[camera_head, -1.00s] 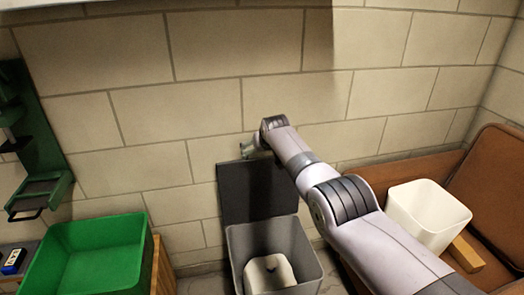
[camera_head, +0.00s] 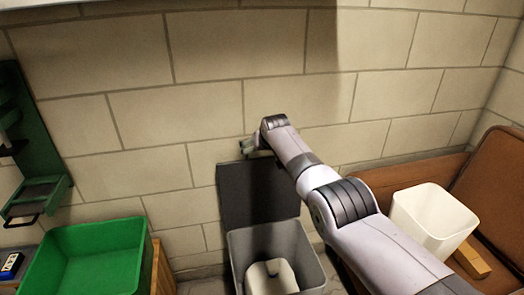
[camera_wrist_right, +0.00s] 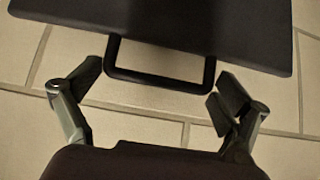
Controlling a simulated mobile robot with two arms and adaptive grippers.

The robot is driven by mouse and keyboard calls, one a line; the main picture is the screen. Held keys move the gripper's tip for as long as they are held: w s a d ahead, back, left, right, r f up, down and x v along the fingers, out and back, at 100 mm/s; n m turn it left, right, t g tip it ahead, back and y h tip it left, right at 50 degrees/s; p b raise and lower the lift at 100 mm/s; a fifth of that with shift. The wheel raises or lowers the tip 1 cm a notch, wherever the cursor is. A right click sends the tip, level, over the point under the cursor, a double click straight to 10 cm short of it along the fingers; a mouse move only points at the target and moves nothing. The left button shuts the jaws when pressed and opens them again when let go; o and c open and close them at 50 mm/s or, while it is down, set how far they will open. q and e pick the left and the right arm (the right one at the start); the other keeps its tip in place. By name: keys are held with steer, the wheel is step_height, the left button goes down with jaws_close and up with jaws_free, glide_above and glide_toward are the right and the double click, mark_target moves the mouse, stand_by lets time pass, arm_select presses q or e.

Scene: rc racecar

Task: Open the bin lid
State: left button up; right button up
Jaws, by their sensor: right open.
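The grey bin (camera_head: 240,262) stands on the floor against the tiled wall, its top open. Its dark lid (camera_head: 250,200) is raised upright behind the opening, close to the wall. The lid also fills the top of the right wrist view (camera_wrist_right: 185,25), with a black loop handle (camera_wrist_right: 160,77) on its edge. My right gripper (camera_wrist_right: 158,88) is open, with one finger on each side of the handle and visible gaps between. In the head view the right gripper (camera_head: 247,147) is small and partly hidden at the lid's top edge. My left gripper is not in view.
A light-coloured object (camera_head: 270,278) lies inside the bin. A green crate (camera_head: 105,235) is at the lower left, beside a green stand (camera_head: 38,180). A white container (camera_head: 432,212) and a wooden block (camera_head: 472,262) sit on a brown seat (camera_head: 497,190) at right.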

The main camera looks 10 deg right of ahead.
steer(key=shift+o, duration=0.4)
steer(key=shift+s+f, duration=0.1)
steer(key=v, duration=1.2)
stand_by(0.3)
